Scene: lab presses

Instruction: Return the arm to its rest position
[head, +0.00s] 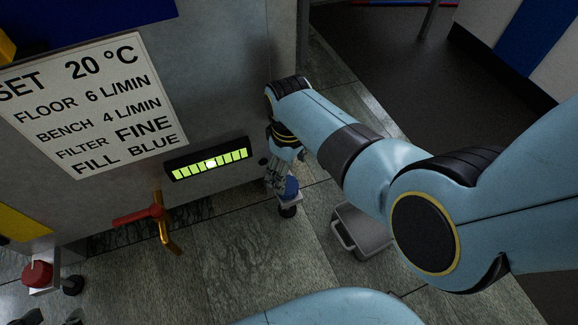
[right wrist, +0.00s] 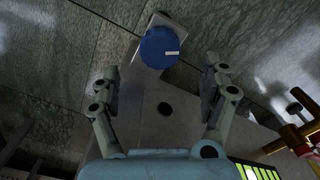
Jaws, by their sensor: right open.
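My right arm reaches in from the right in the head view, and its gripper (head: 277,178) is low beside the panel's right edge. In the right wrist view the gripper (right wrist: 163,72) is open, its two fingers wide apart with nothing between them. A blue round knob (right wrist: 158,47) with a white mark lies just beyond the fingertips, on a pale square plate. The knob also shows in the head view (head: 291,187), close to the fingers and partly hidden by them. I cannot tell whether any finger touches it. My left gripper is not in view.
A grey panel carries a white sign (head: 90,105) and a lit green bar gauge (head: 208,160). A red-handled brass valve (head: 157,213) and a red button (head: 37,273) stick out lower left. A grey bin (head: 362,232) stands on the floor under my arm.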

